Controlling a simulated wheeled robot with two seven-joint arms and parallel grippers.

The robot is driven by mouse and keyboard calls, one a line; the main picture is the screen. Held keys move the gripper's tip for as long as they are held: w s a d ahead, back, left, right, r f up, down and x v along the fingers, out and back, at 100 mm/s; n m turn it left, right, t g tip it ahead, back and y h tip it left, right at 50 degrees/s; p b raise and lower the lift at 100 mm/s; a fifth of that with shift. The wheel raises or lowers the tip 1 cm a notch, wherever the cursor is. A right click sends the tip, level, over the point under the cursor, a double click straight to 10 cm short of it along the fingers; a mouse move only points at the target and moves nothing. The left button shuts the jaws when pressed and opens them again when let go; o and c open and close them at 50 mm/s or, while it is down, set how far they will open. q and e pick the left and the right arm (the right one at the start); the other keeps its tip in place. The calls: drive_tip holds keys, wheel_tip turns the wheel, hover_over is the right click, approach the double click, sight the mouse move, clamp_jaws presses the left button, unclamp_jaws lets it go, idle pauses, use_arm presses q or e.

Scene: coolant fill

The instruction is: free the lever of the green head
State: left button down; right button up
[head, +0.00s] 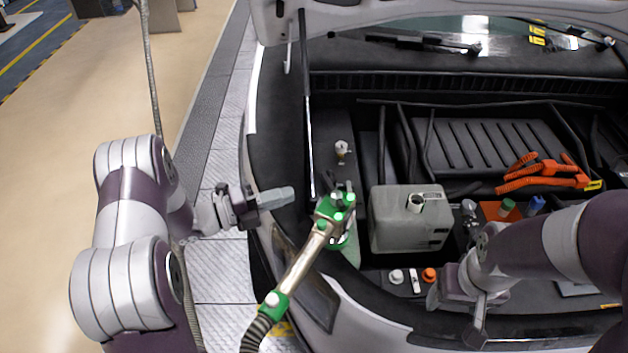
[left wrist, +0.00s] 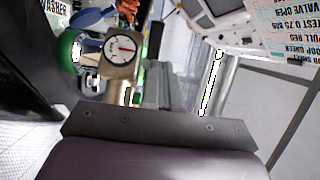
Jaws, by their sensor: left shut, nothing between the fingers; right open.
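The green head (head: 335,210) sits over the left side of the engine bay, left of a grey tank. A metal tube (head: 298,262) runs from it down to a hose at the lower left. A round gauge (left wrist: 122,48) and a green part (left wrist: 68,52) show close in the left wrist view. I cannot make out the lever for certain. My left gripper (head: 287,197) is shut and empty, left of the green head and apart from it. My right gripper (head: 458,306) is open at the front edge of the bay, right of the head.
The grey tank (head: 408,222) with an open neck stands right of the head. White and orange caps (head: 429,275) lie in front of it. An orange cable (head: 545,174) is at the right. A thin prop rod (head: 306,110) rises behind the head. Printed labels (left wrist: 285,30) show in the left wrist view.

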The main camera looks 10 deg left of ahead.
sight(326, 184)
use_arm(q)
drive_tip(key=p+x, duration=0.1)
drive_tip(key=x, duration=0.4)
drive_tip(key=shift+d+r+p, duration=0.15)
drive_tip(key=shift+d+p, duration=0.1)
drive_tip(key=shift+p, duration=0.1)
drive_tip(key=shift+w+d, duration=0.4)
drive_tip(key=shift+d, duration=0.05)
drive_tip(key=shift+w+d, duration=0.2)
drive_tip(key=shift+d, duration=0.1)
